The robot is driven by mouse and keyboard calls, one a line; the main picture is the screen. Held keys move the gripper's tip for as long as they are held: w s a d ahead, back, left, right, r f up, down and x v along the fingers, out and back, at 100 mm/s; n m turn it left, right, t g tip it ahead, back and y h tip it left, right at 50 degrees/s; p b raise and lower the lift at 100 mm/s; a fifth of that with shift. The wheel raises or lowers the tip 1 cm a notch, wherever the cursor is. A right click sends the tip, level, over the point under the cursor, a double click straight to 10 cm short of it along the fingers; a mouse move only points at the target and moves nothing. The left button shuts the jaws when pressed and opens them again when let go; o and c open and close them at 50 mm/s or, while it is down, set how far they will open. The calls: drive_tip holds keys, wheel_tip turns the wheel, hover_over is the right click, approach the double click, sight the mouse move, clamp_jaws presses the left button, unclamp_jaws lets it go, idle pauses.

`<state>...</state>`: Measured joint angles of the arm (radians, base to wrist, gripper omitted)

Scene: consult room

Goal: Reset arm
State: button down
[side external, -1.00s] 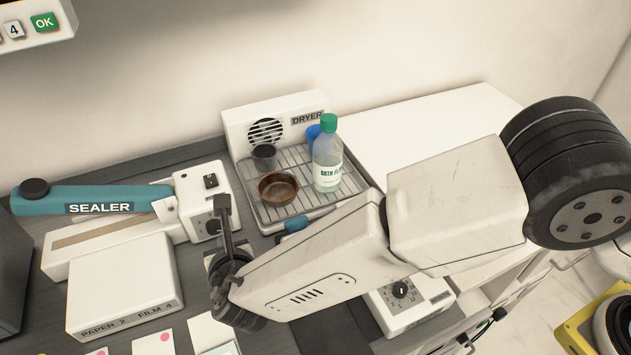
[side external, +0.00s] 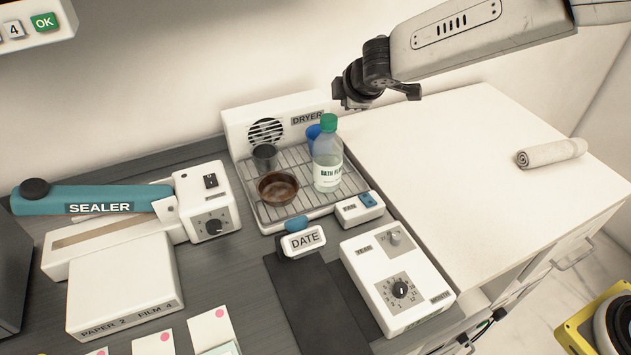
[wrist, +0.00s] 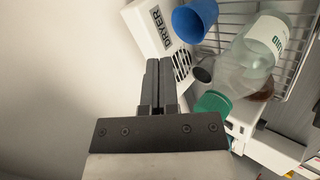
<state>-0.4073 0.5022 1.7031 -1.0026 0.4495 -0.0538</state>
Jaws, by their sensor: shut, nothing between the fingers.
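My gripper (side external: 340,96) is raised above the counter at the upper right in the side external view, behind and above the dryer's right side. In the wrist view my gripper (wrist: 159,68) shows two dark fingers together, with nothing between them. The fingers point toward the dryer (wrist: 160,30), which lies beyond them. The dryer (side external: 232,122) stands against the wall with a wire rack in front. A bath fluid bottle (side external: 327,172) with a green cap stands on the rack, apart from my gripper.
The rack also holds a brown bowl (side external: 277,188), a dark cup (side external: 265,157) and a blue cup (side external: 313,132). A rolled towel (side external: 552,153) lies on the clear white top.

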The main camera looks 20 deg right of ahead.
drive_tip(key=s+d+f+m+g, duration=0.2)
drive_tip(key=s+d+m, duration=0.3)
drive_tip(key=s, duration=0.4)
drive_tip(key=s+d+f+m+g+y, duration=0.1)
drive_tip(key=s+d+f+m+g, duration=0.1)
drive_tip(key=s+d, duration=0.4)
drive_tip(key=s+d+f+m+g, duration=0.2)
drive_tip(key=s+d+f+m, duration=0.2)
drive_tip(key=s+m, duration=0.3)
drive_tip(key=s+d, duration=0.1)
drive_tip(key=s, duration=0.4)
drive_tip(key=shift+s+d+f+m, duration=0.15)
drive_tip(key=shift+d+m, duration=0.15)
drive_tip(key=shift+d, duration=0.1)
